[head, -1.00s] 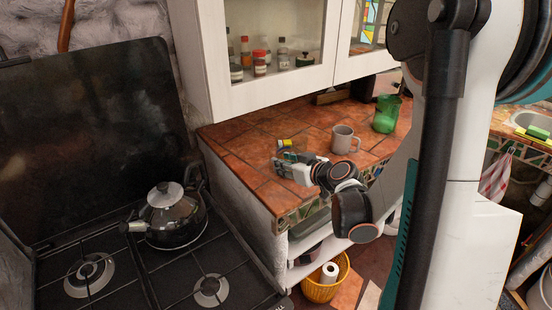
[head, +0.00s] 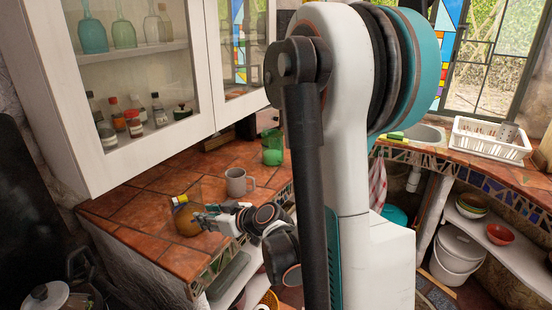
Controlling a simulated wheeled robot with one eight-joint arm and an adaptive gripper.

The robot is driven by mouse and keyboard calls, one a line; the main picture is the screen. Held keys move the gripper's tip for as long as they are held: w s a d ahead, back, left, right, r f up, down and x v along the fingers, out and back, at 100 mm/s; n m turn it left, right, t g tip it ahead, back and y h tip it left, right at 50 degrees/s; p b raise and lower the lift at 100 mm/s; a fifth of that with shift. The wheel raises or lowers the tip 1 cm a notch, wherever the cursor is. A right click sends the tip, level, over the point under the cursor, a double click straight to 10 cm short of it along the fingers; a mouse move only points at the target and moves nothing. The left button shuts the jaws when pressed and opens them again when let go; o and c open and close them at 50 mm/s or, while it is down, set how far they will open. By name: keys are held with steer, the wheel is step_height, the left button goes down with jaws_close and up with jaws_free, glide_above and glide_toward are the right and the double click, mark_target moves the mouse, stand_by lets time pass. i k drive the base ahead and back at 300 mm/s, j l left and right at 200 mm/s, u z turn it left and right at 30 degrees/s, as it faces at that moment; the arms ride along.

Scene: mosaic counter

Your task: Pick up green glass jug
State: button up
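The green glass jug (head: 272,147) stands upright on the tiled counter (head: 145,208), toward the back right near the arm. My gripper (head: 204,217) is low over the front of the counter, pointing left. It is well apart from the jug, with the grey mug (head: 237,183) standing between them. The fingertips are small and close beside a round brown jar with a yellow top (head: 186,216). I cannot tell whether they touch it or how far apart the fingers are.
A white glass-fronted cabinet (head: 95,182) hangs over the counter's left part. A stove kettle (head: 48,298) is at the lower left. A white dish rack (head: 490,139) stands by the sink (head: 425,134) at the right. My arm blocks the middle of the view.

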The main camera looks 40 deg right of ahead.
mark_target(271, 140)
steer(key=z, duration=1.25)
